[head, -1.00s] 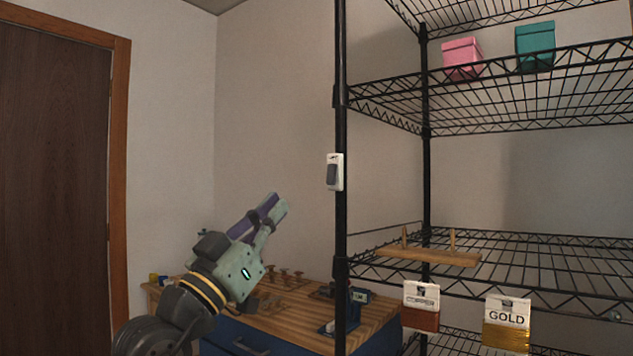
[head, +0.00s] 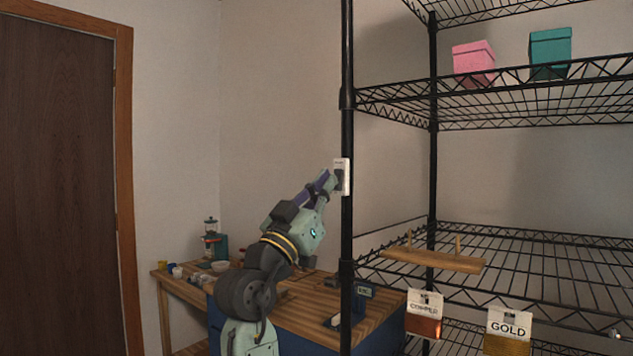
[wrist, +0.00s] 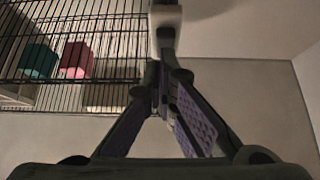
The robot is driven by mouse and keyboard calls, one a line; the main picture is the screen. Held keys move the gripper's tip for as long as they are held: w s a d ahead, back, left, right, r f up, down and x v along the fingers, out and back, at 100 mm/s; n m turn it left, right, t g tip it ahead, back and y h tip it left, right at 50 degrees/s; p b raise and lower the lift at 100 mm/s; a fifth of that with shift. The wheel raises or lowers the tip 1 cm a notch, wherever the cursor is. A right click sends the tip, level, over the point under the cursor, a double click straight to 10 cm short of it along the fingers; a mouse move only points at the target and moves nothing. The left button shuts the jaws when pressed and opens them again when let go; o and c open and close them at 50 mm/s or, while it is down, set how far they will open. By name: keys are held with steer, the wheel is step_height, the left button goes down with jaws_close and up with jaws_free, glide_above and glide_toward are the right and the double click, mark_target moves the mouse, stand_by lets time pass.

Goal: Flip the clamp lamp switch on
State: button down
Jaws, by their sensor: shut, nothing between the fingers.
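The switch (head: 345,170) is a small white plate with a dark grey rocker, fixed upright on the black front post of the wire shelf. It shows as a pale block at the top of the wrist view (wrist: 168,17). My gripper (head: 331,179) is shut and empty, its fingertips at the switch's left side by the rocker. In the wrist view the fingers meet (wrist: 163,75) just below the pale block. I cannot tell whether they touch the rocker, and its on or off position is unclear. No lamp is recognizable.
The black post (head: 347,230) stands right beside my gripper. Wire shelves to the right hold a pink box (head: 473,62), a teal box (head: 550,53) and a wooden peg board (head: 432,261). A wooden-topped workbench (head: 300,312) with small items lies below my arm. The wall side is clear.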

stand_by(0.3)
steer(key=b, duration=0.2)
steer(key=f+t+b, duration=0.1)
steer(key=shift+w+d+f+h+b, duration=0.25)
steer(key=shift+w+d+h+b, duration=0.1)
steer(key=shift+w+h+b, duration=0.05)
steer(key=shift+s+a+r+p, duration=0.1)
steer(key=shift+r+p, duration=0.4)
